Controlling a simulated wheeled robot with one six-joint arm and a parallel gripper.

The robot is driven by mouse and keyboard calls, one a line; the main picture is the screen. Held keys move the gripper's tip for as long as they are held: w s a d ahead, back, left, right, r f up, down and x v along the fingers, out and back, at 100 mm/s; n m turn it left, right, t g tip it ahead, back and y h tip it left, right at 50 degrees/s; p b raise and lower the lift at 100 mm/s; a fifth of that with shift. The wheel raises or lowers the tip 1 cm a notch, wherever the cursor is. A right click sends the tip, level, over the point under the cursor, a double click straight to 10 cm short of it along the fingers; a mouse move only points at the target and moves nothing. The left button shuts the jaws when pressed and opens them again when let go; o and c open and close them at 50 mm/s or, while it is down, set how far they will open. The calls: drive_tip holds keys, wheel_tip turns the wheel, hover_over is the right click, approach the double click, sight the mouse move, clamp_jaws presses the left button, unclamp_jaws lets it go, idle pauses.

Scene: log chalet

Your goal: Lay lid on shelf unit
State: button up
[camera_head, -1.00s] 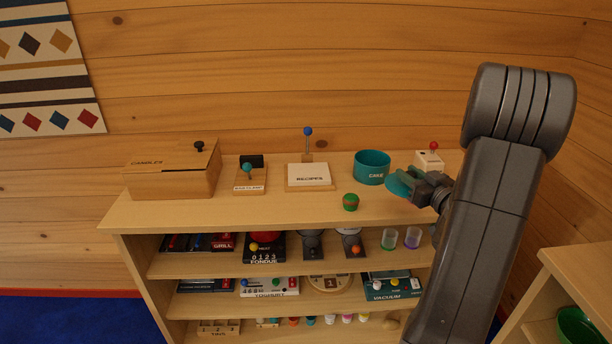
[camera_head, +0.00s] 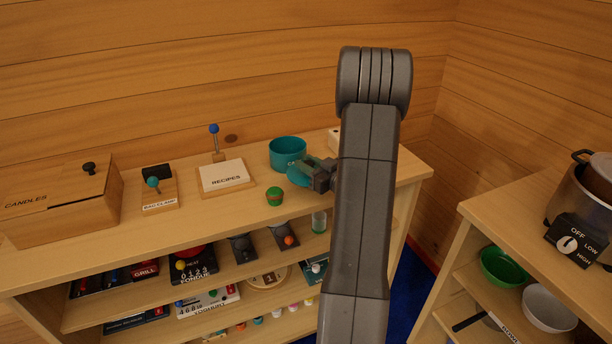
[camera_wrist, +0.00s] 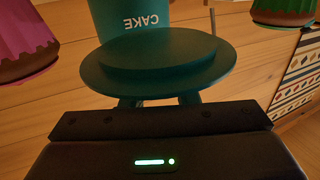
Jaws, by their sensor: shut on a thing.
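The lid (camera_head: 299,178) is a teal disc, held by my gripper (camera_head: 316,174) just in front of the teal CAKE tin (camera_head: 287,154). In the wrist view the lid (camera_wrist: 160,62) shows its raised round centre and looks whole and level, with the jaws shut at its near edge. The tin (camera_wrist: 130,15) stands beyond it, its lettering upside down. The shelf unit (camera_head: 240,212) is pale wood, with its bare top board around the lid. I cannot tell whether the lid touches the board or hangs a little above it.
A second shelf unit (camera_head: 490,215) with bowls and a pot (camera_head: 585,195) stands at right.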

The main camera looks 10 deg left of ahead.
drive_tip(key=shift+f, duration=2.05)
drive_tip(key=shift+f, duration=0.2)
drive_tip(key=o, duration=1)
drive_tip(key=shift+r, duration=0.2)
